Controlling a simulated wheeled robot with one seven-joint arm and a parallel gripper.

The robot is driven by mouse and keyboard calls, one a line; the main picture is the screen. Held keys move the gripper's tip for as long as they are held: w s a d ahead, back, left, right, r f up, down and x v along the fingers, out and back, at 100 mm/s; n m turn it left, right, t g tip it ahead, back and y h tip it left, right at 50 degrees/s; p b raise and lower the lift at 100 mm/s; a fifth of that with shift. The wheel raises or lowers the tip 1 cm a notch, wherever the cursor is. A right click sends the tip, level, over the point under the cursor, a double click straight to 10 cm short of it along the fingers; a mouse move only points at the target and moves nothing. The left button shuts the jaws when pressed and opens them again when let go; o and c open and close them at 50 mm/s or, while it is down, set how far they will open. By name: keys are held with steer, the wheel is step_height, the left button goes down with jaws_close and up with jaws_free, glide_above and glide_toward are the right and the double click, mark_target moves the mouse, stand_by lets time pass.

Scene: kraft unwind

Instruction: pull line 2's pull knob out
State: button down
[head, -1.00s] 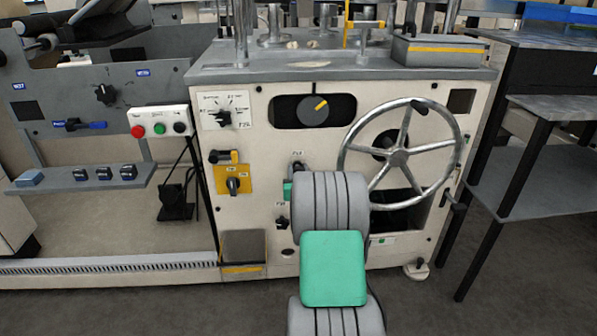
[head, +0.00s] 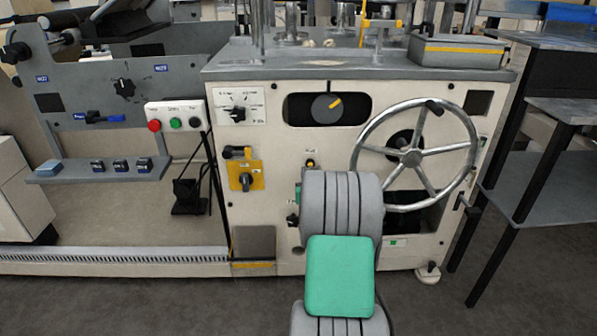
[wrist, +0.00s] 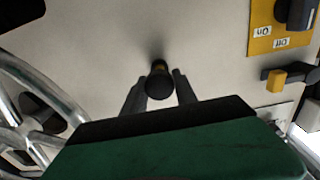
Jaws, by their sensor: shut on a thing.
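The pull knob is a small black knob with a yellow band; in the wrist view the knob (wrist: 160,87) stands out from the pale panel between the fingers. In the head view the knob (head: 310,163) shows just above my arm, left of the handwheel. My gripper (wrist: 160,84) is shut on the knob in the wrist view, one finger to each side of it. In the head view my fingers are mostly hidden by my grey and green arm. The label above the knob is too small to read.
The large handwheel (head: 412,157) is close on the right. A yellow switch plate (head: 245,175) with a black lever lies to the left. A black knob (head: 293,219) is below, beside my arm. A shelf table (head: 545,200) stands on the far right. Open floor lies in front.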

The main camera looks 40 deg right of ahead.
steer(key=shift+s+a+f, duration=0.15)
steer(key=shift+a, duration=0.05)
steer(key=c, duration=1.4)
jaws_free()
steer(key=shift+c, duration=0.2)
steer(key=o, duration=0.4)
steer(key=shift+o, duration=0.2)
steer(key=shift+s, duration=0.1)
steer(key=p+v, duration=0.1)
steer(key=v, duration=0.6)
steer(key=shift+s+a, duration=0.25)
steer(key=shift+s, duration=0.05)
